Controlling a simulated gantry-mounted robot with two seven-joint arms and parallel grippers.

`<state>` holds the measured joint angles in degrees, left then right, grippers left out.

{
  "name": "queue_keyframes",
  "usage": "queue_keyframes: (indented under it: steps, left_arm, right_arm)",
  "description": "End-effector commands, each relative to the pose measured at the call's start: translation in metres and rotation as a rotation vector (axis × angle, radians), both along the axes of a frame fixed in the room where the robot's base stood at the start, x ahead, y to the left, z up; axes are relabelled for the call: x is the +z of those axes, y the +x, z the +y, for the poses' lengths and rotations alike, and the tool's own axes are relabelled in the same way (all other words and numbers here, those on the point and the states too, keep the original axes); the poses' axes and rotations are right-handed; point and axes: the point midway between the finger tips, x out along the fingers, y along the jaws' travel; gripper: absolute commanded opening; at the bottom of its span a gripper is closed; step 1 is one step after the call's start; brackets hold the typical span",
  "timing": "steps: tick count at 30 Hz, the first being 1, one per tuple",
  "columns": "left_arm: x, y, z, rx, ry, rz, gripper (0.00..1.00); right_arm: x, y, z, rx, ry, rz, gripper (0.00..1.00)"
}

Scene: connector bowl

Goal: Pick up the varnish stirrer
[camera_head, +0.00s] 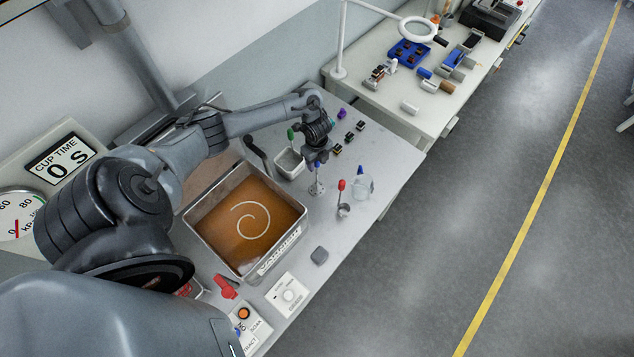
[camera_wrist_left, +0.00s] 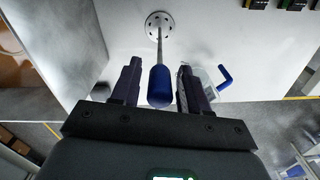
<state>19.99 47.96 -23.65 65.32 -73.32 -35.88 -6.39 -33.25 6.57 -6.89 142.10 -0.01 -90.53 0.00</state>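The varnish stirrer appears to be the tool with a blue handle (camera_wrist_left: 159,87), a thin metal rod and a round perforated disc (camera_wrist_left: 159,20). In the head view its disc (camera_head: 317,188) is on the white bench, right of the varnish tank (camera_head: 199,218), and the rod stands about upright. My left gripper (camera_head: 317,160) is above it, pointing down. In the left wrist view the open fingers (camera_wrist_left: 157,84) are on both sides of the blue handle, with a gap visible on each side. Most of the handle is hidden in the head view. My right gripper is not in view.
A red-handled tool (camera_head: 342,196) and a clear jug with a blue handle (camera_head: 361,186) stand close by on the right. A metal container (camera_head: 290,164) with a green-handled tool is on the left. Small connectors (camera_head: 349,137) lie behind. A grey block (camera_head: 319,256) lies nearer.

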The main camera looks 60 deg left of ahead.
Motion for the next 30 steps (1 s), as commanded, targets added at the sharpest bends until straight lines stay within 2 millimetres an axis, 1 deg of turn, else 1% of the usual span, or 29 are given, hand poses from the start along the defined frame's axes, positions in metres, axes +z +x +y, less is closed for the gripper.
queue_keyframes:
  steps: [1, 8, 16, 20, 23, 26, 29, 30]
  left_arm:
    - [0.000, 0.000, 0.000, 0.000, 0.000, 0.000, 0.36]
    - [0.000, 0.000, 0.000, 0.000, 0.000, 0.000, 0.01]
    - [0.001, 0.000, 0.000, 0.000, 0.000, -0.001, 0.00]
    - [0.008, 0.001, 0.001, -0.001, 0.001, -0.004, 0.00]
    - [0.020, 0.002, 0.001, -0.002, 0.001, -0.005, 0.00]
    - [0.037, 0.002, 0.001, -0.003, 0.002, -0.005, 0.00]
    - [0.055, 0.001, 0.001, -0.003, 0.004, -0.005, 0.00]
    - [0.065, 0.001, 0.002, -0.003, 0.003, -0.004, 0.00]
  right_arm:
    - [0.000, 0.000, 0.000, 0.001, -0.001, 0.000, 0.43]
    - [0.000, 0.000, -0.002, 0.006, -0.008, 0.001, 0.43]
    - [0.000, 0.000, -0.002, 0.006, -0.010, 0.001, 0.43]
    - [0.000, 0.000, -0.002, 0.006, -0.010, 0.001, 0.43]
    - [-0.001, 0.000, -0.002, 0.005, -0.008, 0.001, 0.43]
    - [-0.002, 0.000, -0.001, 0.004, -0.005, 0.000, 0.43]
    - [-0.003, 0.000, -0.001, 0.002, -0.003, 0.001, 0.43]
    - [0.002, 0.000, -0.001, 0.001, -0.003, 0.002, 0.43]
